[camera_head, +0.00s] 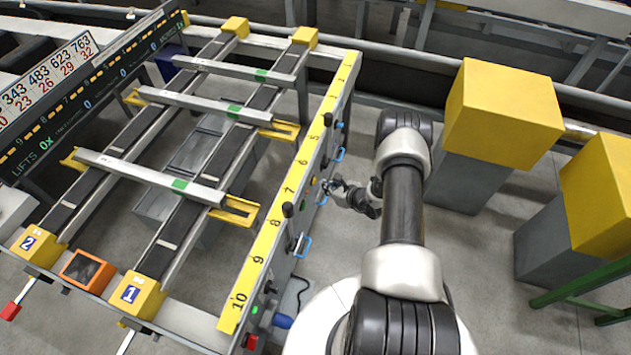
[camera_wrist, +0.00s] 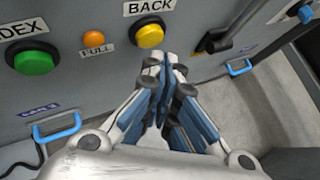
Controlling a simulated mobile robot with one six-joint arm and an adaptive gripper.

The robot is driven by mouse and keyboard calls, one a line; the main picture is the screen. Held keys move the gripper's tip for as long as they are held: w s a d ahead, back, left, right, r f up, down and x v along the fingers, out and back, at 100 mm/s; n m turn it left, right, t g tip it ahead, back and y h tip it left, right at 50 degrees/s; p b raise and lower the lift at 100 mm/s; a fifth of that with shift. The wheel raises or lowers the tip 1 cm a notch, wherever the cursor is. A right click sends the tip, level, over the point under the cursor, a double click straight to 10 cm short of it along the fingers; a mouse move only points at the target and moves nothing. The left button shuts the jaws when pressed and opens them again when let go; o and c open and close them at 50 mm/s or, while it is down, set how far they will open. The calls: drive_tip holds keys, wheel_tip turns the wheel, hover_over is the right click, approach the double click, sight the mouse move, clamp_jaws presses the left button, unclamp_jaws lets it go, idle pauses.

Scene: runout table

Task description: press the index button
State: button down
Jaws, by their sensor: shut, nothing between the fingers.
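The index button is a round green button (camera_wrist: 33,57) at the left of the wrist view, on a grey panel (camera_wrist: 100,80). The label above it is cut by the frame edge and reads "DEX". My gripper (camera_wrist: 166,62) is shut and empty. In the wrist view its tips are just below the yellow button (camera_wrist: 150,36) labelled BACK, to the right of the green button. Whether the tips touch the panel I cannot tell. In the head view my gripper (camera_head: 334,187) is beside the table's side panel; the green button cannot be made out there.
A small orange light (camera_wrist: 94,39) labelled FULL sits between the two buttons. A blue handle (camera_wrist: 57,127) sticks out below the green button, and another blue handle (camera_wrist: 239,67) is at the right. A yellow numbered scale (camera_head: 284,200) runs along the table edge. Yellow-topped blocks (camera_head: 505,105) stand at the right.

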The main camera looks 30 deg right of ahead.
idle(0.7)
drive_tip(key=shift+w+a, duration=0.3)
drive_tip(key=shift+w, duration=0.05)
drive_tip(key=shift+w+a+b, duration=0.35)
drive_tip(key=shift+w+b, duration=0.05)
idle(0.9)
drive_tip(key=shift+s+d, duration=0.1)
drive_tip(key=shift+d, duration=0.05)
drive_tip(key=shift+s+d, duration=0.5)
drive_tip(key=shift+s, duration=0.1)
drive_tip(key=shift+s+d+b, duration=0.4)
drive_tip(key=shift+s+d, duration=1.25)
drive_tip(key=shift+s, duration=0.25)
